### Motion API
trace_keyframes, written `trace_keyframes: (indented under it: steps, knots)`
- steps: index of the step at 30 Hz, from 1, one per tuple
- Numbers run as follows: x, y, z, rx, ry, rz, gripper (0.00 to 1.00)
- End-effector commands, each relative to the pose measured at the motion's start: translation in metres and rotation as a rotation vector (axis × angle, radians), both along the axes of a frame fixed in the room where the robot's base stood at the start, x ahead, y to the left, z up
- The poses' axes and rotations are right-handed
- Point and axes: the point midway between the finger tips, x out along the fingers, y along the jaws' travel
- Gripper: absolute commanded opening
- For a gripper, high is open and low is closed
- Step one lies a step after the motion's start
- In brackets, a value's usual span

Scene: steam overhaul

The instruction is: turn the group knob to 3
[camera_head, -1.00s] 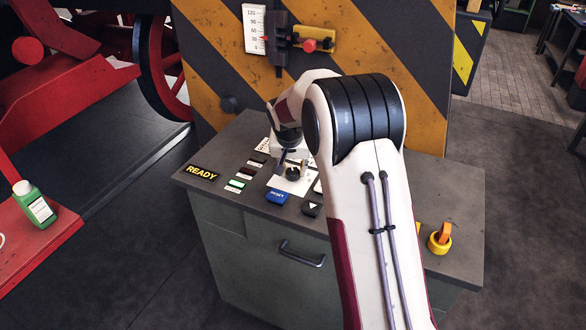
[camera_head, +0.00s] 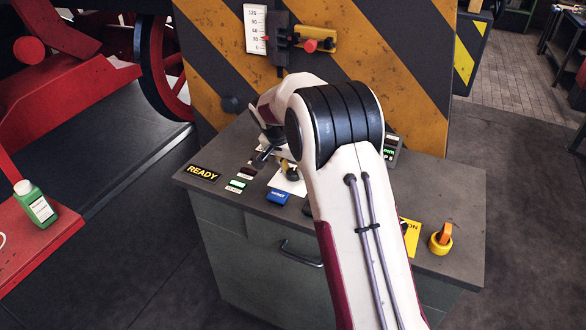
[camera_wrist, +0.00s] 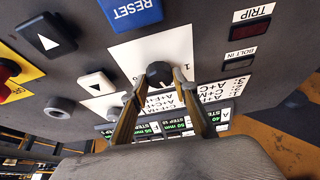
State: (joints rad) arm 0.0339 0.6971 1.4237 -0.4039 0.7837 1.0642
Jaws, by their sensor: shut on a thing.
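The group knob (camera_wrist: 159,74) is a small black knob on a white plate (camera_wrist: 136,53) in the wrist view. My gripper (camera_wrist: 162,80) is shut on it, with one gold-coloured finger on each side. I cannot tell which number the knob points to; the fingers hide part of the plate. In the head view my gripper (camera_head: 286,164) is low over the console, partly hidden by my arm. The white plate (camera_head: 287,184) shows there just below it.
On the grey console (camera_head: 455,190) are a blue RESET button (camera_wrist: 131,12), arrow buttons (camera_wrist: 97,84), TRIP and BOLT IN lamps, a READY sign (camera_head: 202,174) and an orange switch (camera_head: 441,238). A striped panel with a gauge (camera_head: 255,29) stands behind. A green bottle (camera_head: 36,205) is left.

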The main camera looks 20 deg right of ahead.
Motion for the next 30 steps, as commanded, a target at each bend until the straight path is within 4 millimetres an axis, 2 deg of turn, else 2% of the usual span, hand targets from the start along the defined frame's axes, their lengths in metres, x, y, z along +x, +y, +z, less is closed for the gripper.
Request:
trace_keyframes:
  steps: [13, 14, 15, 30]
  knots:
    - [-0.0013, 0.0008, -0.0012, 0.001, 0.005, -0.009, 0.07]
    - [-0.0013, 0.0009, -0.0013, 0.001, 0.005, -0.009, 0.36]
    - [-0.0013, 0.0008, -0.0012, 0.001, 0.004, -0.007, 0.45]
    - [-0.0012, 0.0017, 0.004, 0.0, 0.001, -0.007, 0.45]
